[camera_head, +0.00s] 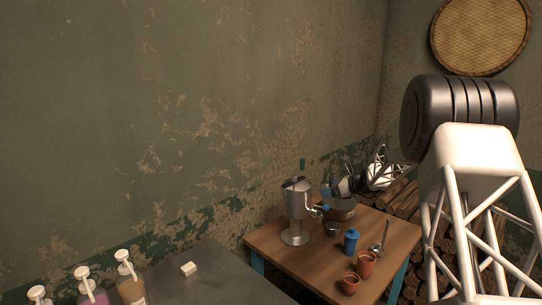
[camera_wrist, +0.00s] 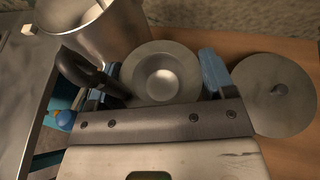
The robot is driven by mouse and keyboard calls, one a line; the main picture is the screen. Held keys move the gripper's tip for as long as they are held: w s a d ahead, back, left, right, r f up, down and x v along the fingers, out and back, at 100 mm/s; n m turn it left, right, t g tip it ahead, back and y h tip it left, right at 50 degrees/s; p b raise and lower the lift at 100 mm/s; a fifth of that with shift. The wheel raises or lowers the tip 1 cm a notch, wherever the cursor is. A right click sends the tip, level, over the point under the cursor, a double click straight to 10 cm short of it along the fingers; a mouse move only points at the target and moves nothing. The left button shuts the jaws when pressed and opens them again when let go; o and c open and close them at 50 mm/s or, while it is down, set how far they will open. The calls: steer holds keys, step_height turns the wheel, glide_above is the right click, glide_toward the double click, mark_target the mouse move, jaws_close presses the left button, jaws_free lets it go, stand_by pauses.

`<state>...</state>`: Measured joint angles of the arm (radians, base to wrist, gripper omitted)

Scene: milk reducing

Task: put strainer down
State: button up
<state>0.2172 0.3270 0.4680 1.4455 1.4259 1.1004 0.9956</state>
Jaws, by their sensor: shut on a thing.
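My gripper (camera_wrist: 145,82) shows blue fingertips on either side of a round, shallow metal piece with a wide rim, which I take to be the strainer (camera_wrist: 160,82). The jaws are shut on it, though the exact contact is hard to see. In the head view my gripper (camera_head: 326,200) is over the far part of the wooden table, just right of a tall metal pot (camera_head: 295,212). The strainer is too small to make out there. In the wrist view the pot (camera_wrist: 115,28) stands close at upper left, and a dark handle (camera_wrist: 88,70) passes by the left finger.
A round lid with a knob (camera_wrist: 275,95) lies right of my gripper. A grey counter (camera_head: 215,280) with a white block (camera_head: 189,268) adjoins at left.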

steer(key=shift+s+a+r+m+t+h, duration=0.25)
steer(key=shift+s+r+m+t, duration=0.1)
steer(key=shift+r, duration=0.15)
steer(key=shift+s+a+r+m+t+h, duration=0.1)
steer(key=shift+s+r+m+t+h, duration=0.15)
steer(key=shift+r+m+t, duration=0.2)
steer(key=shift+s+a+r+m+t+h, duration=0.2)
steer(key=shift+s+r+m+t+h, duration=0.1)
steer(key=shift+r, duration=0.25)
steer(key=shift+s+a+r+m+t+h, duration=0.4)
steer(key=shift+s+r+m+t+h, duration=0.15)
steer(key=shift+s+m+h, duration=0.2)
steer(key=shift+s+a+r+m+t+h, duration=0.4)
steer(key=shift+s+m+t+h, duration=0.25)
steer(key=shift+m, duration=0.2)
steer(key=shift+s+a+r+m+t+h, duration=0.1)
steer(key=shift+s+a+m+t+h, duration=0.15)
steer(key=shift+s+m+h, duration=0.3)
steer(key=shift+s+a+r+m+t+h, duration=0.1)
steer(key=shift+s+a+m+t+h, duration=0.2)
steer(key=shift+m+h, duration=0.35)
steer(key=shift+s+a+r+m+t+h, duration=0.1)
steer(key=shift+s+m+t+h, duration=0.15)
steer(key=shift+s+m+h, duration=0.3)
steer(key=shift+s+a+r+m+t+h, duration=0.15)
steer(key=shift+s+a+m+h, duration=0.15)
steer(key=shift+s+m+h, duration=0.5)
steer(key=shift+s+a+f+m+t+h, duration=0.15)
steer(key=shift+s+a+m+h, duration=0.1)
steer(key=shift+s+m+h, duration=0.5)
